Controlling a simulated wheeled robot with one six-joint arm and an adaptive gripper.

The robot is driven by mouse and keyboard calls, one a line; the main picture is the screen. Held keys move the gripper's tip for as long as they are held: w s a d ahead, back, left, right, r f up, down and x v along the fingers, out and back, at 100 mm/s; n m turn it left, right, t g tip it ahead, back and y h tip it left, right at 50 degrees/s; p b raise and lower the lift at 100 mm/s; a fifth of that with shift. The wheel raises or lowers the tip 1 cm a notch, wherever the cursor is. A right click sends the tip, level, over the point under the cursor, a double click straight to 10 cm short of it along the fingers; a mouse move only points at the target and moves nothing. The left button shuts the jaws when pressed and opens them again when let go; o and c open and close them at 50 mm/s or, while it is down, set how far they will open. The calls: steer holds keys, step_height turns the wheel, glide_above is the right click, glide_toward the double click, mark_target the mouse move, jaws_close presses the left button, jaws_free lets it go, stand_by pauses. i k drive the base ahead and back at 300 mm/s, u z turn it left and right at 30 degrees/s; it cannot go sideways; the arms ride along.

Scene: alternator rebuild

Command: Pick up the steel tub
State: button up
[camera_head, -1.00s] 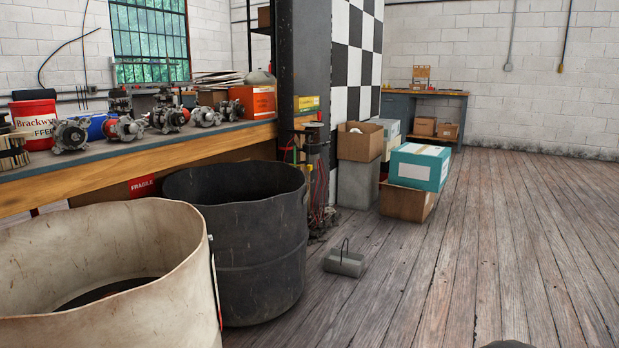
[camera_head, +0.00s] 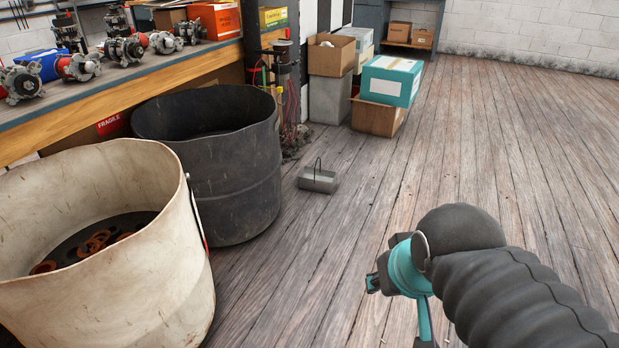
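The steel tub (camera_head: 318,181) is a small grey metal container with a thin dark upright handle. It sits on the wooden floor, right of the black drum. My arm comes in from the lower right, and its end with my gripper (camera_head: 396,296) is teal and dark. My gripper is well to the near right of the tub and apart from it. The fingers are too small and partly hidden to tell whether they are open.
A black drum (camera_head: 229,183) and a cream drum (camera_head: 105,290) holding rusty rings stand at the left. A workbench (camera_head: 120,79) with alternators runs behind them. Boxes, including a teal one (camera_head: 391,82), stand beyond the tub. The floor (camera_head: 480,150) at the right is clear.

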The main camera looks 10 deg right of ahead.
mark_target(317, 173)
steer(key=u, duration=0.05)
steer(key=i, duration=1.7)
steer(key=z, duration=0.5)
steer(key=i, duration=1.25)
steer(key=z, duration=0.4)
